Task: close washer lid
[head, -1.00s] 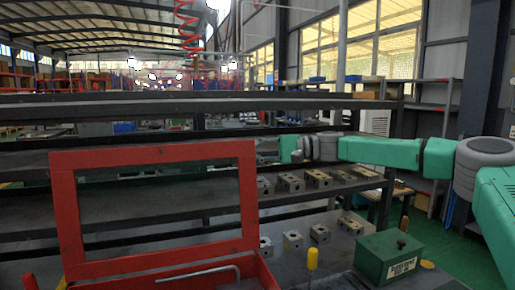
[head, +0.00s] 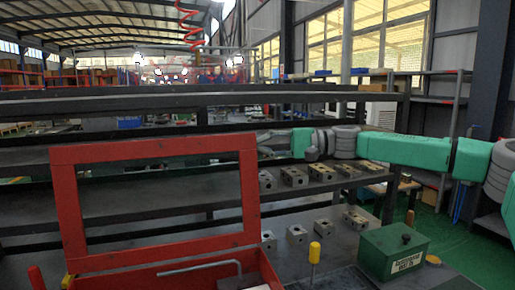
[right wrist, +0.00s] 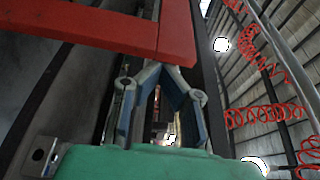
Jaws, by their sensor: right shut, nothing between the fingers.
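The red lid frame (head: 155,150) of the washer stands open and upright, hinged on a red box (head: 165,278) at the bottom left of the head view. A bent metal rod (head: 215,265) shows at the box's opening. My right gripper (head: 264,144) is just right of the lid's upper right corner, its fingers shut and empty. In the right wrist view the fingers (right wrist: 160,72) meet at their tips close to a red bar of the lid (right wrist: 110,28); whether they touch it I cannot tell. My left gripper is not in view.
A dark rack (head: 150,187) with several metal blocks (head: 294,176) stands behind the lid. A green box (head: 392,251) and a yellow-handled screwdriver (head: 314,252) are at the lower right. Open air lies between the lid and the green box.

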